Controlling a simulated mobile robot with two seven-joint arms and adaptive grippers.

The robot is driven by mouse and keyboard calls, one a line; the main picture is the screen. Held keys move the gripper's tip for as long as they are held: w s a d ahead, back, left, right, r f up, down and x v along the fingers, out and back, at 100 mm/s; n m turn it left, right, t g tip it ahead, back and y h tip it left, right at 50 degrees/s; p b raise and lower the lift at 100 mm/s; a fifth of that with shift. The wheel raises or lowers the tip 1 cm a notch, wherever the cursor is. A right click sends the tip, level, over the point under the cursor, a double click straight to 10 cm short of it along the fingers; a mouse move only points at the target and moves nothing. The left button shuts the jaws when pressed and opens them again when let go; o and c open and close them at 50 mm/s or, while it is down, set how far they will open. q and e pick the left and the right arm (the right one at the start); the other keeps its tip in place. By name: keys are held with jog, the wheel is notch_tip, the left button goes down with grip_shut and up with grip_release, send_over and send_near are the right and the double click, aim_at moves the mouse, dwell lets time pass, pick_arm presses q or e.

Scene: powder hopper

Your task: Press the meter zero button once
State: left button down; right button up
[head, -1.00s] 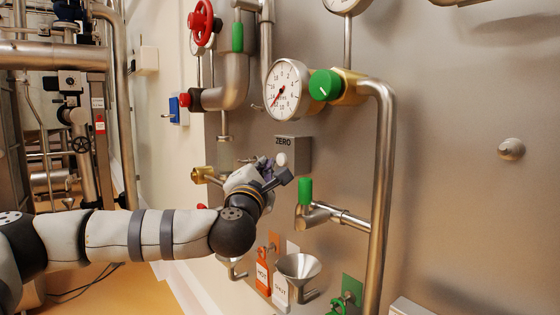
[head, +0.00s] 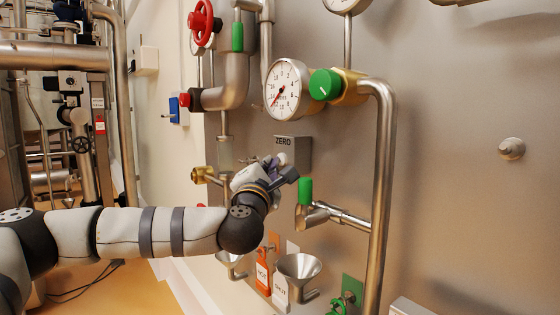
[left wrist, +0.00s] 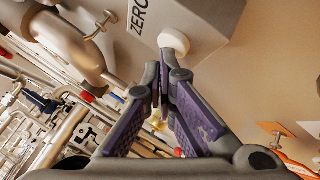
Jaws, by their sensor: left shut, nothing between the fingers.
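The grey meter box marked ZERO (head: 294,145) is on the steel panel below a round gauge (head: 286,90). In the left wrist view the box (left wrist: 212,18) fills the top, and its round white button (left wrist: 174,40) sticks out just beyond my fingertips. In the head view my gripper covers most of the button. My left gripper (head: 280,167) is shut and empty in front of the box. Its fingertips, also in the left wrist view (left wrist: 166,62), are very close to the button; I cannot tell whether they touch. My right gripper is not in view.
A green-handled valve (head: 305,190) is right of my left gripper, and a brass fitting (head: 202,174) is left of it. A green knob (head: 325,85) and a thick vertical pipe (head: 382,190) stand to the right. A funnel (head: 299,267) is below.

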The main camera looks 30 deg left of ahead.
pick_arm(q)
jog(key=shift+w, duration=0.15)
jog(key=shift+r, duration=0.1)
dwell(0.4)
jog(key=shift+s+a, duration=0.2)
jog(key=shift+s, duration=0.55)
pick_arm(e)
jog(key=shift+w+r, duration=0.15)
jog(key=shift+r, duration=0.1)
pick_arm(q)
jog(key=shift+p, duration=0.3)
jog(key=s, duration=0.1)
jog(key=s+a+p, duration=0.1)
jog(key=s, duration=0.1)
jog(key=s+a, duration=0.1)
jog(key=shift+s, duration=0.3)
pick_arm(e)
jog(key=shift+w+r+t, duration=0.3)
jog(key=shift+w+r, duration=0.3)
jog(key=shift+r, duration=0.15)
